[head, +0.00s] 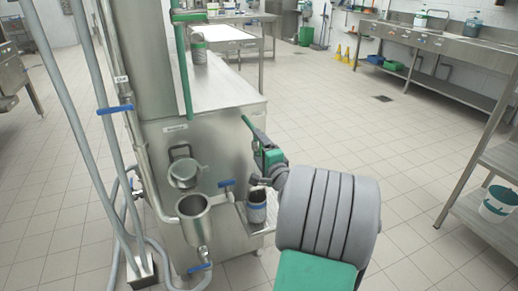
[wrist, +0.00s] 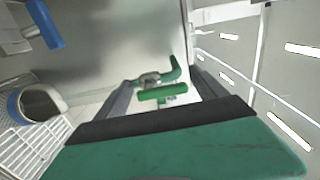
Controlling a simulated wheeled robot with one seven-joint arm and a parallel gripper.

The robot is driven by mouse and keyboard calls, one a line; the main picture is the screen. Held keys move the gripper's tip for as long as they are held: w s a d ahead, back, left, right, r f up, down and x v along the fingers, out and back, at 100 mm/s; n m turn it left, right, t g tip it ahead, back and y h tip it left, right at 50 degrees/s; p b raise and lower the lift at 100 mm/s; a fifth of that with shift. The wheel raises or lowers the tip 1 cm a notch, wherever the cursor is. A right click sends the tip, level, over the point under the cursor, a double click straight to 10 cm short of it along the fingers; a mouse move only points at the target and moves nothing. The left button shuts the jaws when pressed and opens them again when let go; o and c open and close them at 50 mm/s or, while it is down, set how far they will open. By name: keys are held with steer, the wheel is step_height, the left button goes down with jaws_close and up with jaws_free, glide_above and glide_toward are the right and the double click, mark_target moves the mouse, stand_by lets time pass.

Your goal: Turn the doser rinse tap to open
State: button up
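A green-handled tap (wrist: 162,92) with a metal body and a bent green pipe shows between my fingers in the wrist view. In the head view a green bar (head: 251,127) sticks out at the machine's right corner, beside my gripper (head: 267,158). My gripper (wrist: 161,80) is open, with one grey finger on each side of the green handle; I see no clear contact. Blue-handled taps are on the pipe (head: 115,108), on the machine front (head: 227,183) and under the steel funnel (head: 200,267). No readable label shows which one is the doser rinse tap.
The steel machine (head: 215,95) stands left of my arm. A cup (head: 257,206) with a blue band stands on a wire rack below my gripper; it also shows in the wrist view (wrist: 40,103). A steel shelf (head: 487,225) is at the right. The tiled floor between is clear.

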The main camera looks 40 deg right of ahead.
steer(key=shift+o, duration=0.4)
steer(key=v, duration=0.7)
steer(key=shift+s, duration=0.4)
steer(key=shift+a, duration=0.15)
